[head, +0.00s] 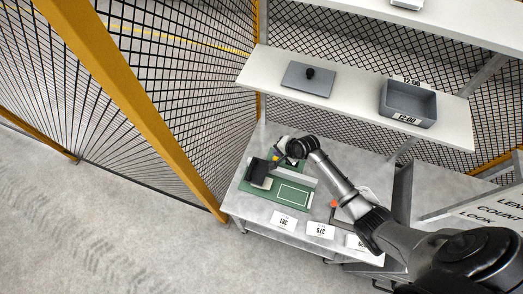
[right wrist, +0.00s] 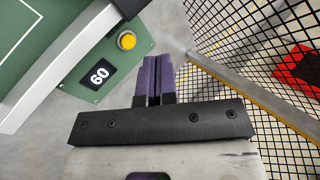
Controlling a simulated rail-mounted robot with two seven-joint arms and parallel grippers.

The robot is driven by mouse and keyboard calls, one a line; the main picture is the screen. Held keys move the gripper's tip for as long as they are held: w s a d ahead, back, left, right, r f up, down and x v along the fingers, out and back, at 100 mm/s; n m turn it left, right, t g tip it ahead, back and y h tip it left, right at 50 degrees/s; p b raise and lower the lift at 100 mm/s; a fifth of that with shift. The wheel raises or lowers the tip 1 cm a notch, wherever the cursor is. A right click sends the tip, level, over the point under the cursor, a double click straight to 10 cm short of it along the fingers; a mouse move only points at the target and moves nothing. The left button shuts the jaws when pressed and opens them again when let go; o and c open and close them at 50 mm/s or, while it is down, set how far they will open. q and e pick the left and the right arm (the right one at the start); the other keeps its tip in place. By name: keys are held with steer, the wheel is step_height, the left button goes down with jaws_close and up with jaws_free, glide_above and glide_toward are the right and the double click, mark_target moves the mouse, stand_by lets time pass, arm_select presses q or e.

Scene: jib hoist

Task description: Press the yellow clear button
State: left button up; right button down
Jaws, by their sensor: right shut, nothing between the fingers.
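The yellow clear button (right wrist: 127,41) is a round dome in a pale ring on a small green panel (right wrist: 76,90). In the head view my right gripper (head: 281,149) is at the far side of the green board (head: 288,201), partly hidden. My left gripper is out of view.
A dark block (head: 258,170) stands at the board's left end. White number cards (head: 320,230) line the table's front edge. A shelf above holds a grey bin (head: 408,103) and a grey plate with a black knob (head: 308,78). Mesh fencing (head: 175,70) stands close behind and left.

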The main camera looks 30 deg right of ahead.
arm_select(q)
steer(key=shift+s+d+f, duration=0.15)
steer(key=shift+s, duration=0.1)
arm_select(e)
steer(key=m, duration=0.3)
steer(key=w+m+t, duration=0.1)
steer(key=m, duration=0.2)
steer(key=w+r+m+t, duration=0.1)
steer(key=m, duration=0.2)
steer(key=shift+d, duration=0.3)
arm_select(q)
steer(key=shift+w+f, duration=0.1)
arm_select(e)
steer(key=b, duration=0.9)
glide_above(276, 159)
step_height(276, 159, down, 7)
steer(key=shift+a+r, duration=0.1)
steer(key=shift+a, duration=0.05)
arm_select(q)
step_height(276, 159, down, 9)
arm_select(e)
steer(key=shift+f, duration=0.95)
